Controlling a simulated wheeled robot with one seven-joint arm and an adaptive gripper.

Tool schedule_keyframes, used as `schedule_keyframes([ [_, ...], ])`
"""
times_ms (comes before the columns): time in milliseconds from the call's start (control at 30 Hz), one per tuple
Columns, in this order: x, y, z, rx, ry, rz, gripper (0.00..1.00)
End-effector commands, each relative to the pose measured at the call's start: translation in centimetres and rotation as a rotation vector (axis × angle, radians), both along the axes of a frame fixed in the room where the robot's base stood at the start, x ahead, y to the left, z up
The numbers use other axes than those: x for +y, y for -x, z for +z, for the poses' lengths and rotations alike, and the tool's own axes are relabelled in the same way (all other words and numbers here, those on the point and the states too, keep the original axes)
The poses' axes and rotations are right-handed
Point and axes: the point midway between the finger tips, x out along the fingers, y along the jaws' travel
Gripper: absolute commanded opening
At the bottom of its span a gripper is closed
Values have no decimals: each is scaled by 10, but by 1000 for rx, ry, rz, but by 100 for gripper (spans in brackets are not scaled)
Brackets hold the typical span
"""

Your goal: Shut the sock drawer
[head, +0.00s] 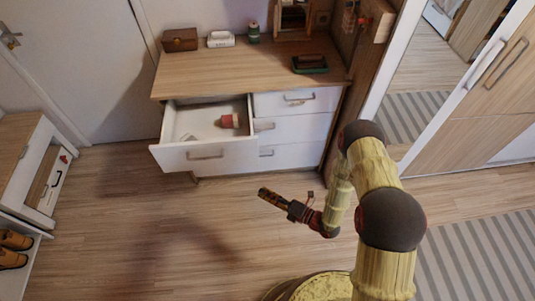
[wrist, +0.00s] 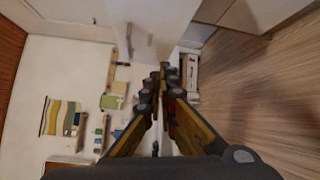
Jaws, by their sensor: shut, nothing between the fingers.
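The sock drawer (head: 190,157) is the top left drawer of a dresser and is pulled well out. Its white front carries a grey bar handle (head: 205,155). A reddish rolled item (head: 230,121) and a small grey thing lie inside it. My gripper (head: 262,191) is shut and empty, in front of the dresser and to the right of the open drawer, apart from it. In the wrist view the closed fingertips (wrist: 164,70) point towards a white panel (wrist: 165,25) with a handle; which drawer this is I cannot tell.
The dresser top (head: 245,65) holds a brown box (head: 180,39), a white device (head: 221,39), a green jar (head: 253,33) and a dark green brush-like item (head: 310,64). The other drawers are closed. A shoe cabinet (head: 35,170) stands left. Floor before the drawer is clear.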

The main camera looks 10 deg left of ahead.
Motion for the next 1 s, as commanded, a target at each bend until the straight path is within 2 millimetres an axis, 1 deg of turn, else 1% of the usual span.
schedule_keyframes([
  [33,-6,-18,5,28,-36,-58,0],
  [100,-13,-29,10,76,-86,-111,0],
  [200,-14,-32,16,126,-137,-126,0],
  [367,-9,-35,17,159,-157,-123,0],
  [467,1,-40,16,156,-155,-121,0],
  [567,16,-49,16,155,-155,-119,0],
  [900,73,-84,15,156,-154,-119,0],
  [933,76,-87,16,154,-155,-120,0],
  [1000,76,-100,16,154,-155,-122,0],
])
